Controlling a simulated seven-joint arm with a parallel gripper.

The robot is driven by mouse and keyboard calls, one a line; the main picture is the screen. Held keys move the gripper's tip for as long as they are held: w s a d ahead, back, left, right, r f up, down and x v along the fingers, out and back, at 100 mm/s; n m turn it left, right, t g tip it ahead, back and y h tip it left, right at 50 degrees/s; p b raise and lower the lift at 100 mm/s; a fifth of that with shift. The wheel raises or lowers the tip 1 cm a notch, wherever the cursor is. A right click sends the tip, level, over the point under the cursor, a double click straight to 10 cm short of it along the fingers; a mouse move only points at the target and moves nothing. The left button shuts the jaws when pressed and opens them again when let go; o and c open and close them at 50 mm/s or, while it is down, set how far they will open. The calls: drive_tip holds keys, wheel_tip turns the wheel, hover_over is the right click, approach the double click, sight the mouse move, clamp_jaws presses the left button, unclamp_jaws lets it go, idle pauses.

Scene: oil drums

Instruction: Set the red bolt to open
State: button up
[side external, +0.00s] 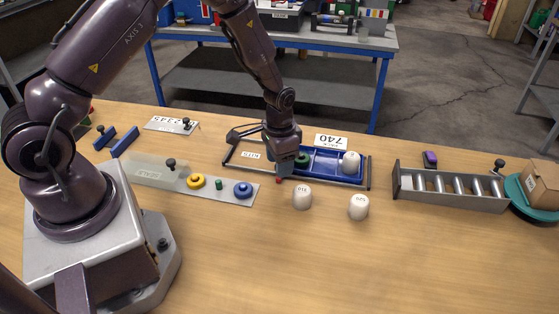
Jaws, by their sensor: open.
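A small red knob (278,180), which looks like the red bolt, shows at the front edge of a dark frame (322,183) in the side external view. My gripper (281,170) points down right at it, and its jaws are open. The gripper hides most of the bolt and its track, so I cannot tell its setting or whether the fingers touch it. The frame carries a small white label plate (254,155) at its left and a blue tray (325,155) at its right.
White cylinders (302,197) (358,207) stand in front of the tray, another (351,162) in it. A grey plate (215,191) with yellow and blue knobs lies left. A roller rack (452,188) stands right. The front of the wooden table (330,270) is clear.

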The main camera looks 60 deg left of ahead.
drive_tip(key=shift+f, duration=0.15)
clamp_jaws()
drive_tip(key=s+d, duration=0.8)
drive_tip(key=shift+s+d, duration=0.2)
drive_tip(key=shift+c, duration=0.8)
unclamp_jaws()
drive_tip(key=shift+o, duration=0.8)
wheel_tip(320, 180, up, 13)
